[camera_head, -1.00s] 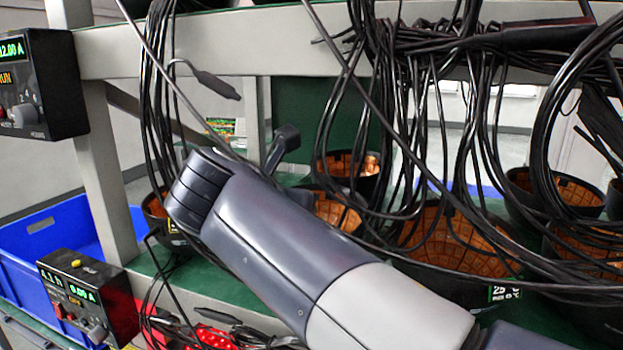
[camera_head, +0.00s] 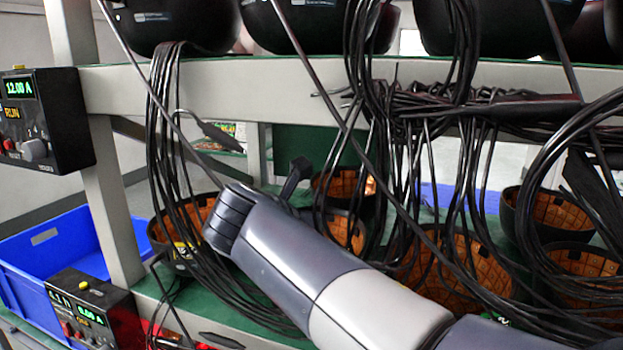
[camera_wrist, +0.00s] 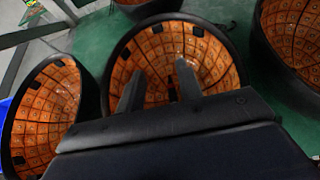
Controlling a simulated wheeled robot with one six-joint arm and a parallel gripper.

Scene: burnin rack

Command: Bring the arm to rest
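My arm, grey and white, reaches from the lower right into the lower tier of the rack in the head view. My gripper (camera_wrist: 157,78) shows in the wrist view as two dark fingers standing apart, with nothing held between them. They point toward an orange-lined black bowl (camera_wrist: 165,55); whether they reach inside its rim I cannot tell. In the head view one finger shows beyond the wrist housing, and the other is hidden.
Black cables (camera_head: 170,150) hang from the grey upper beam (camera_head: 220,85) close around my arm. Several orange-lined bowls (camera_head: 555,215) stand on the green shelf. A power unit (camera_head: 40,120) is on the left post. A second unit (camera_head: 95,312) and a blue bin (camera_head: 70,240) are lower left.

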